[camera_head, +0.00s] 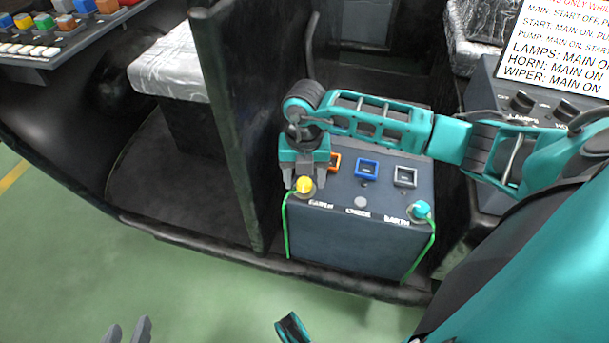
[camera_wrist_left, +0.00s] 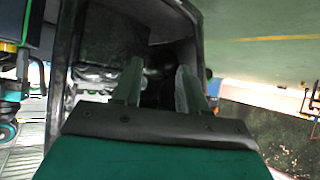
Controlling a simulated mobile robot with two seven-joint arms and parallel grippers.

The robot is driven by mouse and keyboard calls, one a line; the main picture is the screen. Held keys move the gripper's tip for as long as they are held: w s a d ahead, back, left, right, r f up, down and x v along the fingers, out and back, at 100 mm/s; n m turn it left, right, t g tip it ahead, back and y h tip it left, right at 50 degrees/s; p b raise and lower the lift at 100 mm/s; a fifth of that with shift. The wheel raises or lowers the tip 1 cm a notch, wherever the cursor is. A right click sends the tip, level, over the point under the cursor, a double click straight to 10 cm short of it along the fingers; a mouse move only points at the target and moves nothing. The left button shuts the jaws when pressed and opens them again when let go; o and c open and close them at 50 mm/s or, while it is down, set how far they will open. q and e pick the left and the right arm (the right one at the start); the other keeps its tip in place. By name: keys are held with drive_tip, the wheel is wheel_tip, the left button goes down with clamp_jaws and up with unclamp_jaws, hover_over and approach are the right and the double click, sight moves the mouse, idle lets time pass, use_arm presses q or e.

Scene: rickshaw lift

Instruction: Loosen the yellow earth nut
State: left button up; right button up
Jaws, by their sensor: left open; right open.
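The yellow earth nut (camera_head: 304,186) is on the front left of the grey box's top, beside an EARTH label. A green wire runs down from it. My right gripper (camera_head: 305,180) points down over the nut, with one finger on each side of it. The fingers are apart; I cannot tell whether they touch the nut. My left gripper (camera_head: 129,331) is at the bottom left of the head view, open and empty over the green floor. Its spread fingers also show in the left wrist view (camera_wrist_left: 160,88).
The grey box (camera_head: 345,240) also bears a teal nut (camera_head: 419,210) with a green wire, and orange, blue and grey square fittings. A dark upright panel (camera_head: 235,120) stands close to its left. Open floor lies in front.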

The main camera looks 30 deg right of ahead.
sight(304, 181)
wheel_tip(304, 181, up, 6)
drive_tip(key=shift+r+p, duration=0.25)
drive_tip(key=shift+p, duration=0.85)
use_arm(q)
drive_tip(key=shift+s+a+r+p, duration=0.15)
drive_tip(key=shift+a+r+p, duration=0.05)
drive_tip(key=shift+r+p, duration=0.25)
drive_tip(key=shift+s+a+r+p, duration=0.2)
drive_tip(key=shift+r+p, duration=0.1)
drive_tip(key=shift+r, duration=0.25)
use_arm(e)
wheel_tip(304, 181, up, 6)
drive_tip(key=shift+r, duration=0.25)
use_arm(q)
drive_tip(key=shift+w+r, duration=0.1)
